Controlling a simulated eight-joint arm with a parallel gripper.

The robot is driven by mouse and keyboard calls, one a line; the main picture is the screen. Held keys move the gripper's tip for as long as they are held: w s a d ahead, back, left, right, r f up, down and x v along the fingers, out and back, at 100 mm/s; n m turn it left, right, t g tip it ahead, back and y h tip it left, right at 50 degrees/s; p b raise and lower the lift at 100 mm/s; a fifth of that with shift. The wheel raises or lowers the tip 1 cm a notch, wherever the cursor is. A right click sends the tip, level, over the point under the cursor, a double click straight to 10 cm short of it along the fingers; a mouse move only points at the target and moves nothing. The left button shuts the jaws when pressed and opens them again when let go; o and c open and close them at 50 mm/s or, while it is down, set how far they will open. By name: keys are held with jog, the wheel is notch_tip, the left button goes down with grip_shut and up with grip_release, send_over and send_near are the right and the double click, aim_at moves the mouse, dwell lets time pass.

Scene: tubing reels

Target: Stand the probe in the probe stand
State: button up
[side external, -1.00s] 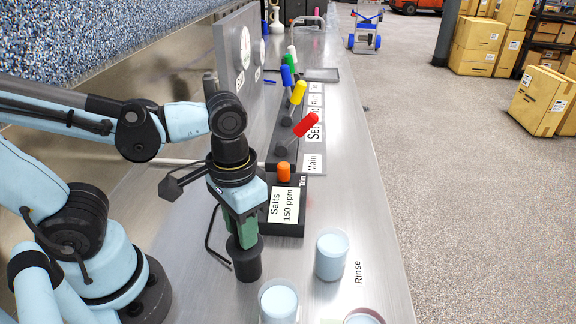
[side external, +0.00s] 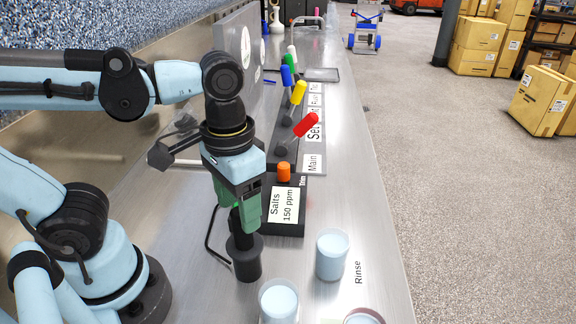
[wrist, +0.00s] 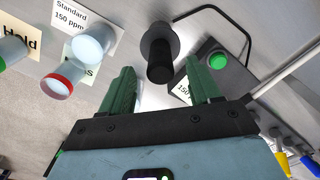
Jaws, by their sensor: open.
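The probe (wrist: 160,68) is a black cylinder standing upright in the black round probe stand (wrist: 163,32). In the side view the stand (side external: 244,262) is a dark cup on the bench, with the probe's dark upper part (side external: 237,224) rising from it. My gripper (side external: 236,212) is above the stand with its green fingers apart. In the wrist view the gripper (wrist: 161,72) has clear gaps on both sides of the probe, and nothing is held. How deep the probe sits is hidden inside the stand.
A black meter box (side external: 286,230) labelled Salts 150 ppm stands just behind the stand, with a black cable looping beside it. Cups of liquid (side external: 332,256) (side external: 279,302) stand in front and to the right. Colored-handled valves (side external: 305,125) line the bench farther back.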

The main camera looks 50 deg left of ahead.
notch_tip(320, 180, up, 7)
jog(key=shift+f, duration=0.1)
jog(key=w+a+f+t, duration=0.7)
jog(key=w, duration=0.1)
jog(key=shift+w+a+f, duration=0.2)
jog(key=shift+f, duration=0.1)
